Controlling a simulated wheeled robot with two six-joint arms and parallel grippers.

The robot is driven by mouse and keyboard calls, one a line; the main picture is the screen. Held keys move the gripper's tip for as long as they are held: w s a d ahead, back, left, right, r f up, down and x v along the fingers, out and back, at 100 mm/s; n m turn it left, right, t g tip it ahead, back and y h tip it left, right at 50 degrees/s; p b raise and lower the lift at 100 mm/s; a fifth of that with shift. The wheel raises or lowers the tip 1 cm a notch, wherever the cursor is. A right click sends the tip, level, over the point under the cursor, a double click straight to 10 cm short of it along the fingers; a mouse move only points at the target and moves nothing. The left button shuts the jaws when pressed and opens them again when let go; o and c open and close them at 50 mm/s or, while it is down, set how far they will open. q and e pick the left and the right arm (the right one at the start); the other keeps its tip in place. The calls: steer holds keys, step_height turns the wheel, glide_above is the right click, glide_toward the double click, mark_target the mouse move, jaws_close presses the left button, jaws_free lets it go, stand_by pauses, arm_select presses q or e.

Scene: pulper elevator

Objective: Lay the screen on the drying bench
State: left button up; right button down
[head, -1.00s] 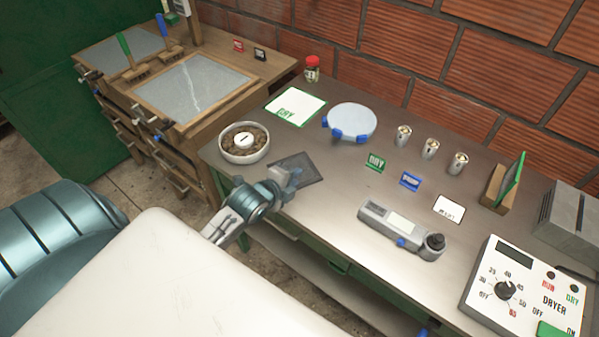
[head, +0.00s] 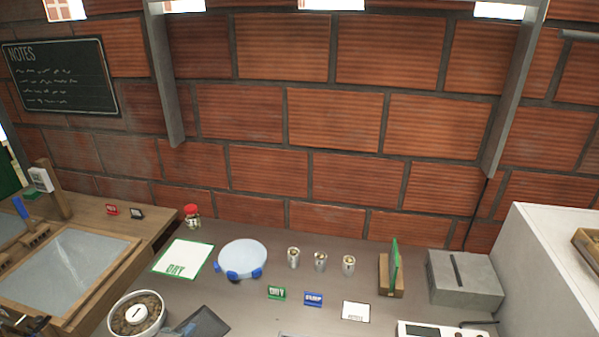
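A wooden bench (head: 100,194) stands at the left, with framed grey panels (head: 68,264) set in its top. I cannot tell whether one of these panels is the screen, or whether this is the drying bench. A round pale disc (head: 243,258) with blue clips lies on the metal worktop (head: 225,312). A white sheet with a green border marked DRY (head: 183,257) lies to its left. My grippers are not clearly in view.
A bowl of brown pieces (head: 136,314) and a dark flat piece (head: 205,324) are at the near edge. Three metal cups (head: 320,261), small signs (head: 313,299), a green panel in a wooden stand (head: 394,268) and a grey box (head: 463,279) stand right. A white cabinet (head: 550,265) is far right.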

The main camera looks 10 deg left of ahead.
arm_select(q)
steer(key=s+d+f+n+g+y, duration=0.15)
steer(key=s+n+g, duration=0.25)
steer(key=s+n, duration=0.55)
steer(key=s+d+n+g+h, duration=0.1)
steer(key=s+d+n+g, duration=0.3)
steer(key=s+n, duration=0.55)
steer(key=s+a+f+m+g+b, duration=0.15)
steer(key=f+b, duration=0.25)
steer(key=f, duration=1.6)
steer(key=s+a+f+b, duration=0.15)
steer(key=f+b, duration=0.35)
steer(key=f, duration=1.5)
steer(key=s+a+f+b, duration=0.1)
steer(key=s+f+b, duration=0.1)
steer(key=s+f, duration=0.6)
steer(key=s+a+f+g+b, duration=0.1)
steer(key=s+f+b, duration=0.2)
steer(key=s+f, duration=0.6)
step_height(320, 180, down, 7)
steer(key=shift+s+r, duration=0.2)
steer(key=shift+y, duration=0.25)
